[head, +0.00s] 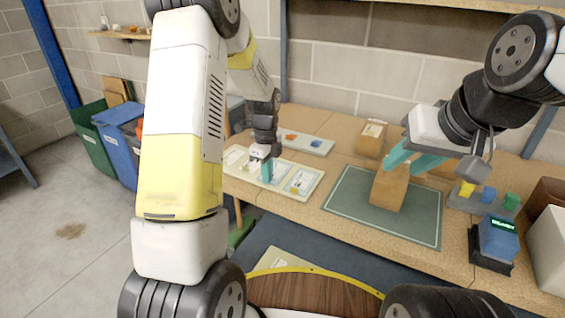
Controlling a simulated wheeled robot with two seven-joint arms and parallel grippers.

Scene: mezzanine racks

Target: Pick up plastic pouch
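My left gripper (266,171) points down at the pale tray (312,187) on the left part of the bench. Only one teal finger shows clearly, so its opening cannot be told. Small flat packets lie in this tray, one of them (300,181) just right of the gripper. I cannot tell for sure which is the plastic pouch. My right gripper (409,163) has its teal fingers at the top of a brown box-like package (389,190), one on each side. The package is slightly tilted over the green mat (345,205); whether it touches the mat is unclear.
A second pale tray (313,147) with small orange and blue items lies behind. A cardboard box (371,138) stands near the wall. A blue device (497,240) and coloured blocks (488,195) are at the right. Green and blue bins (119,148) stand on the floor left.

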